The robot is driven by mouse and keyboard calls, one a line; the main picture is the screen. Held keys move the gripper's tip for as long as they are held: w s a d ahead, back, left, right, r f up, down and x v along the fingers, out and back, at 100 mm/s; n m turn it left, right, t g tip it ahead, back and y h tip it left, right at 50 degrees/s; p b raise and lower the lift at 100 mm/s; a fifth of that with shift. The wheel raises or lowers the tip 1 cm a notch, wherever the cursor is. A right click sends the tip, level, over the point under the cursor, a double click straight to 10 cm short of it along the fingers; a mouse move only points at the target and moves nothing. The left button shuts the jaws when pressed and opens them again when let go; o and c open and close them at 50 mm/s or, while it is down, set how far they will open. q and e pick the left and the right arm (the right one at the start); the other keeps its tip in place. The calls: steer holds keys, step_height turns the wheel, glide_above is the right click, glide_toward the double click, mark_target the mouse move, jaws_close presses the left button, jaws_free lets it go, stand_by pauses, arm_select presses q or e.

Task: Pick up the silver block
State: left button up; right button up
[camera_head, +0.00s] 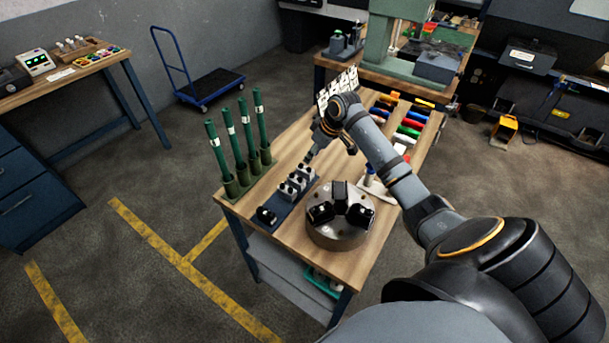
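Small silver blocks (287,192) stand in a row on a dark strip-shaped holder (281,214) on the wooden workbench. A black piece (266,215) sits at the near end of the same row. My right gripper (309,158) is pointed down at the far end of the row, close to the farthest silver block. It is small and seen from behind, so I cannot tell whether its fingers are open or shut, or whether they touch the block. My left gripper is out of view.
A round metal chuck (336,238) with black jaws stands right of the row. Green upright tubes (231,150) stand left of it. Colored-handled tools (408,131) lie at the right of the bench, partly behind my arm. Bare wood shows near the front edge.

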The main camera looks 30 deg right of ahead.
mark_target(305, 169)
steer(key=x, duration=0.4)
steer(key=shift+s, duration=0.1)
steer(key=shift+f+p, duration=0.25)
steer(key=shift+p, duration=0.05)
steer(key=shift+w+a+f+p, duration=0.1)
steer(key=shift+w+f+p, duration=0.1)
steer(key=shift+f+p, duration=0.15)
steer(key=x, duration=0.4)
steer(key=shift+s+p, duration=0.15)
steer(key=shift+p, duration=0.25)
steer(key=shift+f, duration=0.25)
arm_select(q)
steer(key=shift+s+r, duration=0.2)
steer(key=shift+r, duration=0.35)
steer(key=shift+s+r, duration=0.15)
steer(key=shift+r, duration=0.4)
arm_select(e)
jaws_close()
